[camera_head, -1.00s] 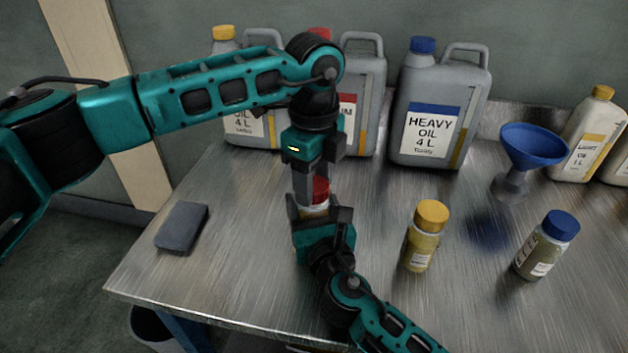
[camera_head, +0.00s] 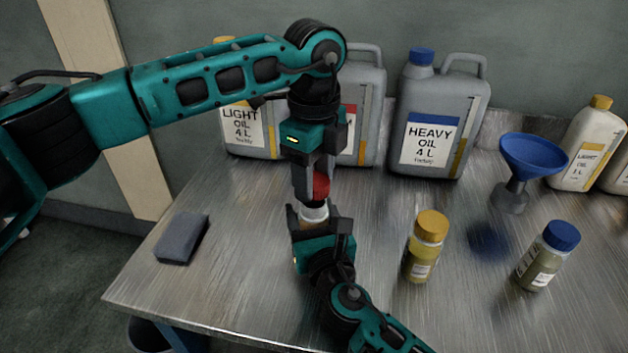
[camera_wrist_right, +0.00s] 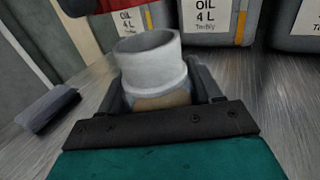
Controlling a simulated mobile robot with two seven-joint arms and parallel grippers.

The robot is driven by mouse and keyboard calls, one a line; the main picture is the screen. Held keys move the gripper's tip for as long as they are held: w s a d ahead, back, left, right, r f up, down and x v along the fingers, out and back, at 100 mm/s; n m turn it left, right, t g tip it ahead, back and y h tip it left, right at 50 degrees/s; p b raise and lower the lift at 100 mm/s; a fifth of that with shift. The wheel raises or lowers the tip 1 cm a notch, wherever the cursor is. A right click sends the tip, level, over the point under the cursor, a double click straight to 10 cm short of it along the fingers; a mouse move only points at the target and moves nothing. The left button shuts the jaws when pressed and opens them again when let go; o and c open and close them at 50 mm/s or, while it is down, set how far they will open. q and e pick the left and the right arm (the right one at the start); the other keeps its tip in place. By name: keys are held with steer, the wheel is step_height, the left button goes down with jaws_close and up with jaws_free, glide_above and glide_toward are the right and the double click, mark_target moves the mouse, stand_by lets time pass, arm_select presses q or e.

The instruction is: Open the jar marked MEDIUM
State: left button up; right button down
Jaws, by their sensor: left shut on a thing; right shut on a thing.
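The jar (camera_head: 314,214) stands between the fingers of my right gripper (camera_head: 318,226), which is shut on it. Its pale neck (camera_wrist_right: 152,62) rises bare and uncapped in the right wrist view. Its label is hidden, so I cannot read MEDIUM on it. The red cap (camera_head: 321,187) is in my left gripper (camera_head: 312,187), which is shut on it, just above the jar's mouth. In the right wrist view the red cap (camera_wrist_right: 95,6) shows at the top edge, apart from the neck.
A yellow-capped jar (camera_head: 425,250) and a blue-capped jar (camera_head: 547,258) stand to the right. A blue funnel (camera_head: 533,158) is behind them. Large oil canisters, including the heavy oil one (camera_head: 437,115), line the wall. A dark grey block (camera_head: 182,238) lies at left.

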arm_select(q)
step_height(320, 180, up, 3)
steer(key=shift+f, duration=0.2)
arm_select(e)
steer(key=shift+c, duration=0.6)
jaws_free()
steer(key=shift+s, duration=0.1)
